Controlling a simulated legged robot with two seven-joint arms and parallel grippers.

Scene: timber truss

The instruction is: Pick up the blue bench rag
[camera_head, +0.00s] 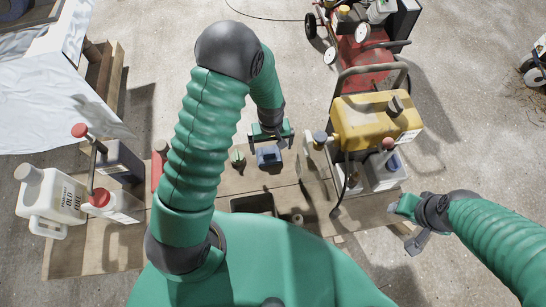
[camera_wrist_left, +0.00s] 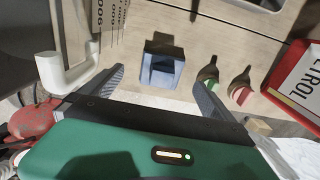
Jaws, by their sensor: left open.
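The blue bench rag (camera_head: 268,156) is a small folded blue-grey bundle on the wooden bench, just in front of my left gripper in the head view. In the left wrist view the rag (camera_wrist_left: 163,70) sits ahead of the jaws, roughly between the fingertips, with a dark top or shadow at its far side. My left gripper (camera_head: 272,139) is open and empty, with its fingers (camera_wrist_left: 158,82) spread apart on either side of the rag's line. My right gripper (camera_head: 410,224) hangs off the bench's right end; its finger opening is not clear.
White jugs (camera_head: 62,196) stand on the bench's left end. Small green and red-handled items (camera_wrist_left: 208,72) lie beside the rag. A dark tray (camera_head: 252,203) sits nearer me.

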